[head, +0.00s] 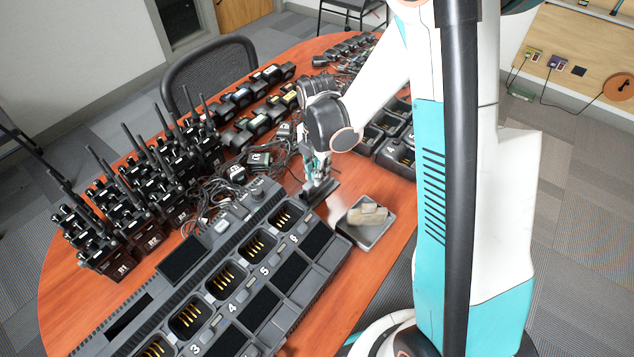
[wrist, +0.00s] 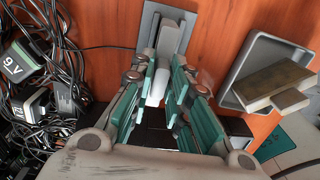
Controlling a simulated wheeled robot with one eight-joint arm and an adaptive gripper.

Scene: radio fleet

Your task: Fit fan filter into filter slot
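My gripper (head: 318,178), with teal fingers, points down over the table to the right of the long charger. It also shows in the wrist view (wrist: 164,78). A grey plate with a pale upright part (wrist: 172,35) is at the fingertips, and the upright part reaches between them. I cannot tell whether the fingers press on it, or whether this is the fan filter. The charger (head: 232,330) has numbered bays and black panels along it. A dark rectangular opening (head: 128,315) at its left end may be the filter slot.
A grey tray (head: 372,240) holding tan blocks (head: 367,214) stands right of the gripper. Tangled cables and black adapters (head: 236,174) lie left of it. Upright radios (head: 150,200) crowd the table's left side. More chargers (head: 395,140) stand behind my arm.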

